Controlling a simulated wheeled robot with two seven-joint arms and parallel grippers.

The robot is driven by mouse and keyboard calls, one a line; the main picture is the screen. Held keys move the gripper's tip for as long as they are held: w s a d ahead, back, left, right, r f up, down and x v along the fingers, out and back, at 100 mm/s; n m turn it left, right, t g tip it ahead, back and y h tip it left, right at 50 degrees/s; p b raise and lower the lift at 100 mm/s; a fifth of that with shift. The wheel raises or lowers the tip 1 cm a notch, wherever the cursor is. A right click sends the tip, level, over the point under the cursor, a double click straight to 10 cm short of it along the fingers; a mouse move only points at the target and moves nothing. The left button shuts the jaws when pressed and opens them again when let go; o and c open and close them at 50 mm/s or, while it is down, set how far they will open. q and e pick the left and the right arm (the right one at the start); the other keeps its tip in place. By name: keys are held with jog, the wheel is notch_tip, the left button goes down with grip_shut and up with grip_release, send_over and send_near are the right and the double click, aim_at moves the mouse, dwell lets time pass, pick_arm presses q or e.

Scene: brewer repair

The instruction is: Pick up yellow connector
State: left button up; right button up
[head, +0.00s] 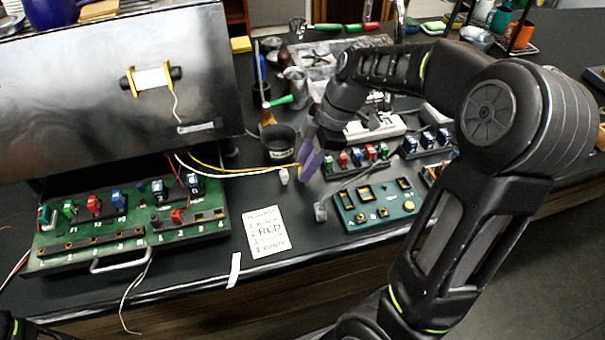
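A yellow wire (205,164) comes out from under the steel brewer housing (90,95) and runs right to the purple fingers of my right gripper (309,162). Its end, where the yellow connector would be, is at or behind these fingers and too small to make out. I cannot tell whether the fingers are open or shut on it. A white wire (235,174) runs beside it, and a small white connector (284,176) is just left of and below the fingers. My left gripper is not in view; only a dark bit of my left arm shows at the lower left corner.
A green terminal board (100,256) with a handle lies at left. A second green board (350,219) lies right of a printed card (268,232). A black cup (279,143) stands close behind the fingers. The bench front near the card is mostly clear.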

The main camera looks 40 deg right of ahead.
grip_shut()
dwell(0.4)
notch_tip(320, 180, up, 10)
jog(key=shift+b, duration=0.45)
dwell(0.6)
